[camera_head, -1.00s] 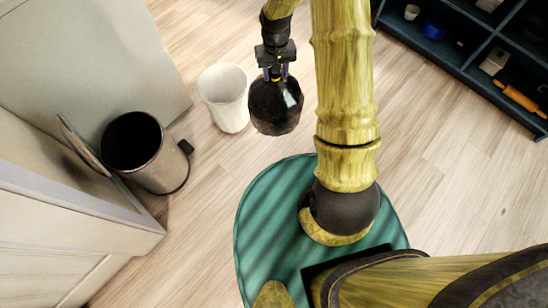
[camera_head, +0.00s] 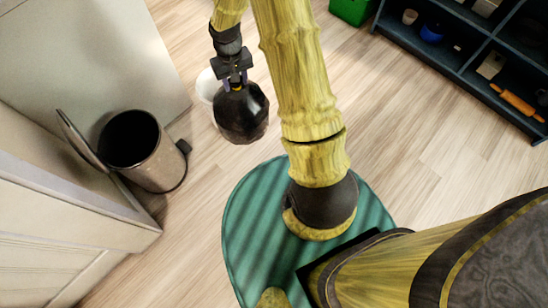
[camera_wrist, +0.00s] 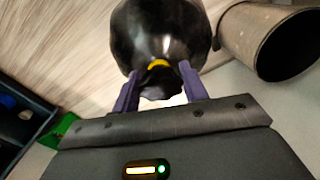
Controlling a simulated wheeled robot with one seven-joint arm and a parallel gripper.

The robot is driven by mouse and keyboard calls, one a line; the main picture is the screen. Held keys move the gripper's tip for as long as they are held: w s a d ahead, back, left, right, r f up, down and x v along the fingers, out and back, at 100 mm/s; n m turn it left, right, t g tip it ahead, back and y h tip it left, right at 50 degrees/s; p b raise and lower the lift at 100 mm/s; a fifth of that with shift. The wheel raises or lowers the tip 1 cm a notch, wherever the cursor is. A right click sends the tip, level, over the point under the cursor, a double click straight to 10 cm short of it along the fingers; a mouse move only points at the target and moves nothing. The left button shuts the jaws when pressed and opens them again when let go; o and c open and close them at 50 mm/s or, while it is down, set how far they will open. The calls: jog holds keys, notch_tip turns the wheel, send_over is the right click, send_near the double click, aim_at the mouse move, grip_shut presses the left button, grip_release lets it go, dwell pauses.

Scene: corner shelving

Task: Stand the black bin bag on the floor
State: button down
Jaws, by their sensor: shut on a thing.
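The black bin bag (camera_head: 242,114) hangs from my gripper (camera_head: 235,84) in the head view, a rounded glossy bag with its tied neck up between the fingers. In the wrist view the bag (camera_wrist: 160,32) fills the top middle, with a yellow tie at its neck. My gripper's two purple fingers (camera_wrist: 158,90) are shut on the neck. In the head view the bag covers part of a white bin behind it. How far its bottom is from the wooden floor (camera_head: 420,150) is hard to tell.
A metal pedal bin (camera_head: 150,165) with its lid open stands at the left by pale cabinets. The white bin (camera_head: 207,86) is behind my gripper. A dark shelf unit (camera_head: 450,60) and a green box (camera_head: 352,8) are at the upper right. Floor between is clear.

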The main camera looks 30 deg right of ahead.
jog(key=shift+a, duration=0.1)
dwell(0.3)
jog(key=shift+f+b, duration=0.35)
jog(key=s+d+f+n+b, duration=0.2)
jog(key=d+f+b, duration=0.4)
jog(key=f+b, duration=0.3)
jog(key=s+d+f+n+b, duration=0.2)
jog(key=d+f+b, duration=0.5)
jog(key=f, duration=0.7)
jog(key=shift+d+f+b, duration=0.3)
jog(key=shift+f+b, duration=0.05)
jog(key=shift+b, duration=0.6)
jog(key=shift+f, duration=0.15)
jog(key=shift+f+b, duration=1.25)
jog(key=shift+f, duration=1.1)
